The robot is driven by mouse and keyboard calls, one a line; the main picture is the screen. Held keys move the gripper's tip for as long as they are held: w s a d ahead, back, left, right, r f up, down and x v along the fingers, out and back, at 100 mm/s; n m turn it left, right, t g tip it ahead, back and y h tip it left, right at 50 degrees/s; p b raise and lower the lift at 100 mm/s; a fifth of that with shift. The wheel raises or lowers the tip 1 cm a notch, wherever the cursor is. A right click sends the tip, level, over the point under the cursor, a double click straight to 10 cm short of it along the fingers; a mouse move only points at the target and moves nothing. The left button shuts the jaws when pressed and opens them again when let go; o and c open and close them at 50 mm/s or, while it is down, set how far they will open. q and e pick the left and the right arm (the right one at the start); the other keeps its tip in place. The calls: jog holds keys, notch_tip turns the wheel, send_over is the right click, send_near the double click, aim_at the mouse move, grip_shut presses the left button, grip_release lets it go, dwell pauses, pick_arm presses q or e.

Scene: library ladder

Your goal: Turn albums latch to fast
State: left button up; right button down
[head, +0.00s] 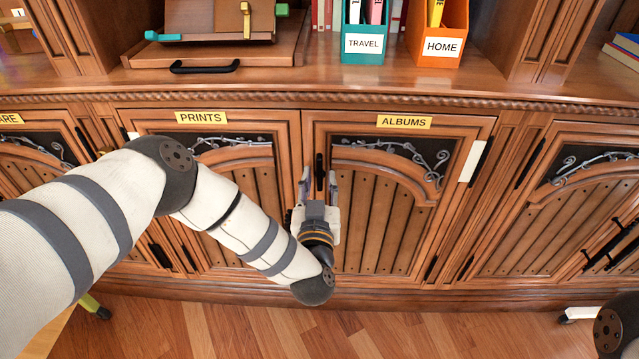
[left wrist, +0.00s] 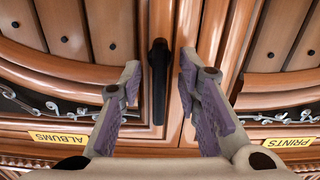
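The albums door (head: 400,190) carries a yellow ALBUMS label (head: 404,121), and it looks closed. Its latch (head: 319,172) is a slim black handle standing upright near the door's left edge. In the left wrist view, which is upside down, the latch (left wrist: 158,80) hangs between my fingers. My left gripper (head: 318,186) is open in front of the latch, one finger on each side. It also shows in the left wrist view (left wrist: 159,75), with gaps between the fingers and the latch. My right gripper is not in view.
The prints door (head: 235,190) adjoins on the left, behind my left arm. A ledge above holds a teal TRAVEL file (head: 364,30), an orange HOME file (head: 438,35) and a wooden case with a black handle (head: 205,67). The wooden floor (head: 400,325) is below.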

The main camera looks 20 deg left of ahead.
pick_arm(q)
grip_shut()
dwell(0.3)
jog(key=n, duration=0.3)
jog(key=shift+s+a+f+n+b, duration=0.1)
jog(key=shift+f+n+b, duration=0.1)
jog(key=shift+n, duration=2.15)
jog(key=shift+a+f+n+b, duration=0.1)
jog(key=shift+n+b, duration=0.05)
jog(key=shift+n, duration=2.25)
jog(key=shift+s+a+f+n+b, duration=0.1)
jog(key=shift+f+n+b, duration=0.1)
jog(key=shift+n, duration=2.15)
